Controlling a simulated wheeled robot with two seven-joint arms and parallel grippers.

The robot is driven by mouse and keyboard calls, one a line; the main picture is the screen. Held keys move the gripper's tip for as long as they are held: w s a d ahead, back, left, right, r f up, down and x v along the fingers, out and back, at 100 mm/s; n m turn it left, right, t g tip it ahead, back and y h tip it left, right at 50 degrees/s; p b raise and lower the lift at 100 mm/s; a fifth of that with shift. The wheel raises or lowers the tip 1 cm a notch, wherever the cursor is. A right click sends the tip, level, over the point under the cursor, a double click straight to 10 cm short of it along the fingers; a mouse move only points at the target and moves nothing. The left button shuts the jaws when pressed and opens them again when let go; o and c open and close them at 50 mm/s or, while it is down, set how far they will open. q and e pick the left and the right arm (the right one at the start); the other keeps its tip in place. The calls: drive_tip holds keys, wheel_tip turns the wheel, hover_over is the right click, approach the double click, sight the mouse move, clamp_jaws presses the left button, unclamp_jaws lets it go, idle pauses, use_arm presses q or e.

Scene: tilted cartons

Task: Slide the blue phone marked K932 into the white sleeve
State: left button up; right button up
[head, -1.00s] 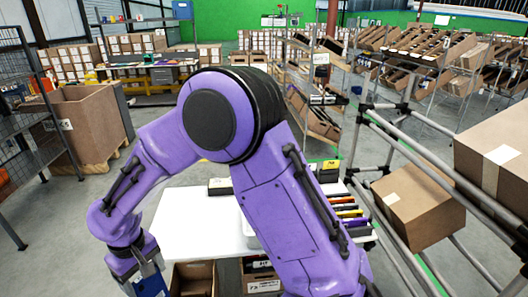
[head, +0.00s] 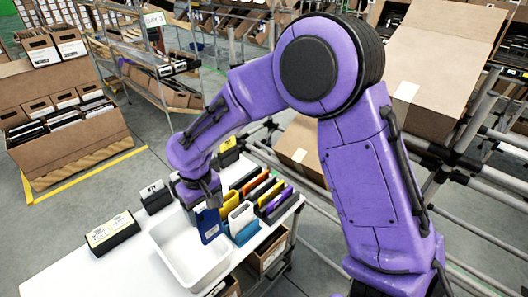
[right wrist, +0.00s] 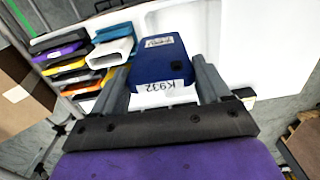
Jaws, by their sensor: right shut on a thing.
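My right gripper (head: 205,200) is shut on the blue phone (head: 209,226), held upright over the right side of the white tray. In the right wrist view the phone (right wrist: 158,58) sits between both fingers (right wrist: 164,76), and its white label reads K932. The white sleeve (head: 240,216) stands just right of the phone in the row of coloured items, apart from it in the head view. In the right wrist view the white sleeve (right wrist: 108,53) lies left of the phone, its open end facing the camera. My left gripper is not in view.
The white tray (head: 164,258) stands on the white table (head: 70,278). Coloured items, including a yellow one (head: 228,201) and a blue one (head: 246,234), crowd around the sleeve. A black box with a pale label (head: 112,232) lies left of the tray. Cartons and rails flank the right side.

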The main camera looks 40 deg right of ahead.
use_arm(q)
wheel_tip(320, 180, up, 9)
drive_tip(key=p, duration=0.9)
use_arm(e)
drive_tip(key=w+d+m, duration=0.1)
drive_tip(key=d+m, duration=0.3)
drive_tip(key=m, duration=0.8)
drive_tip(key=w+d+r+m, duration=0.1)
drive_tip(key=d+m, duration=0.4)
drive_tip(key=m, duration=0.7)
drive_tip(key=w+d+m, duration=0.2)
drive_tip(key=d+m, duration=0.2)
drive_tip(key=m, duration=0.8)
use_arm(q)
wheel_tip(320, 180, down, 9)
drive_tip(key=b, duration=0.9)
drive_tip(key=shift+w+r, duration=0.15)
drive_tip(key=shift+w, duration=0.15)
use_arm(e)
wheel_tip(320, 180, down, 14)
drive_tip(key=shift+s+r, duration=0.2)
drive_tip(key=shift+d+f, duration=0.1)
drive_tip(key=shift+f, duration=0.2)
